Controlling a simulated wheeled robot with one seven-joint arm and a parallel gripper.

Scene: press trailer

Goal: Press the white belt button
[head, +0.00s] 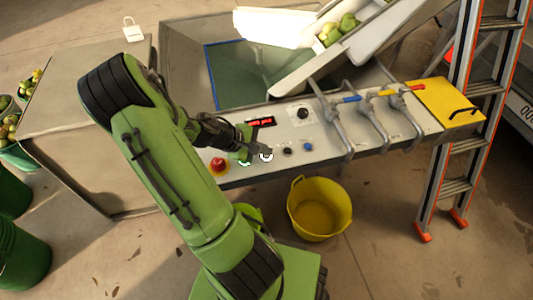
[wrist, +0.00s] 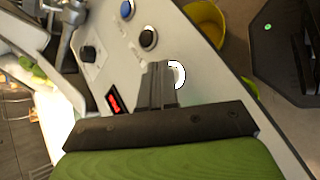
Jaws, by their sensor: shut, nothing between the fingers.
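The white belt button (head: 266,156) is a round white-ringed button on the front of the grey control panel (head: 330,140). In the wrist view the white button (wrist: 179,73) shows as a bright crescent right beside my fingertips, which hide part of it. My gripper (head: 256,149) is shut and empty, reaching over the panel's front edge. In the wrist view my gripper (wrist: 161,70) has its dark fingers together, pointing at the panel beside the button. I cannot tell whether the fingertips touch the button.
A red mushroom button (head: 219,165) lies left of my gripper. A black button (head: 287,151) and a blue button (head: 308,146) are to the right. A red display (head: 261,121) is behind. Pipe valves (head: 345,105) rise farther right. A yellow bucket (head: 319,208) stands below the panel.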

